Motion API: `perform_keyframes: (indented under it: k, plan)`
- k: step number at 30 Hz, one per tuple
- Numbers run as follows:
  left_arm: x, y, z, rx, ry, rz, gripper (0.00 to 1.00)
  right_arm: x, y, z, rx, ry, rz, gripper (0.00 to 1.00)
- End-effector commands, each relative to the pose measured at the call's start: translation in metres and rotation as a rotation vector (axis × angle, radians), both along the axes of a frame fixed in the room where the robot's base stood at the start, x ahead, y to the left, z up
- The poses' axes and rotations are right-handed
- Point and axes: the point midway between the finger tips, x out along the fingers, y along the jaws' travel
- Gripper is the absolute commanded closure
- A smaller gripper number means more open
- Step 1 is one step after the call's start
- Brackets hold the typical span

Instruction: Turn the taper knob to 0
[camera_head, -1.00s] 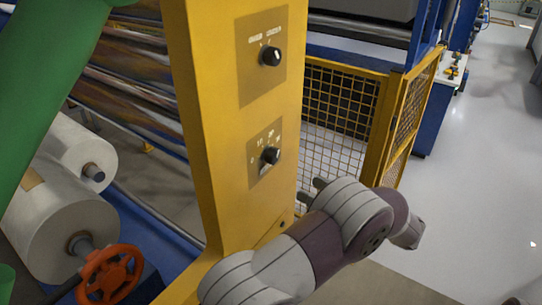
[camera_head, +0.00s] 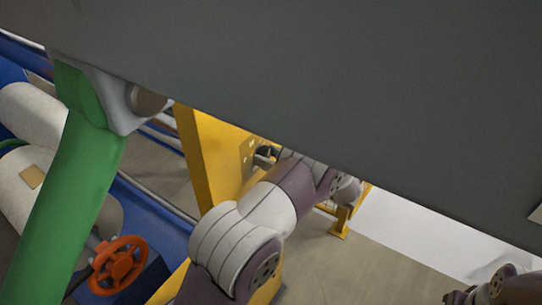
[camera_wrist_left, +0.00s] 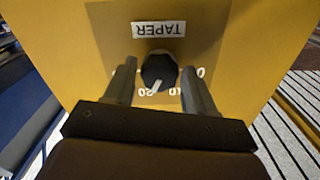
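The taper knob (camera_wrist_left: 158,68) is a round black knob with a white pointer on a yellow post. In the left wrist view it sits under an upside-down TAPER label (camera_wrist_left: 158,29). Its pointer is turned toward the 20 mark, away from the 0 at the right. My left gripper (camera_wrist_left: 160,76) is open, with one finger on each side of the knob and narrow gaps visible. In the head view the left gripper (camera_head: 265,155) is at the post's panel (camera_head: 250,155), and the knob is mostly hidden.
A large dark grey surface (camera_head: 330,80) blocks the upper head view. The yellow post (camera_head: 208,160) stands beside white rolls (camera_head: 45,195) and an orange handwheel (camera_head: 118,265). A green beam (camera_head: 75,190) crosses the left side. Open floor lies at the right.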

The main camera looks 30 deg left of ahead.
Motion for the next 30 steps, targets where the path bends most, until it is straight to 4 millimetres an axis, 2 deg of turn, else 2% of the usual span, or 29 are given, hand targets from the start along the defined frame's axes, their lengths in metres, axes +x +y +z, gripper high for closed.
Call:
perform_keyframes:
  k: [1,3,4,11,17,30]
  plan:
    - [0.000,0.000,0.000,0.000,0.000,0.000,0.63,0.000,0.000,0.000,0.000,0.000,0.000,0.57]
    - [0.000,0.000,0.000,0.000,0.000,0.000,0.86,0.000,0.000,0.000,0.000,0.000,0.000,0.57]
    - [0.000,0.000,0.000,0.000,0.000,0.000,0.87,0.000,0.000,0.000,0.000,0.000,0.000,0.57]
    - [0.000,0.000,-0.001,-0.001,-0.014,0.000,0.87,0.000,0.000,-0.003,0.000,0.000,0.000,0.57]
    - [0.000,0.000,-0.003,-0.007,-0.093,0.000,0.87,0.000,0.000,-0.016,0.000,0.000,0.000,0.57]
    - [0.001,0.000,-0.007,-0.037,-0.475,-0.001,0.87,0.000,0.000,-0.074,0.000,0.000,0.000,0.57]
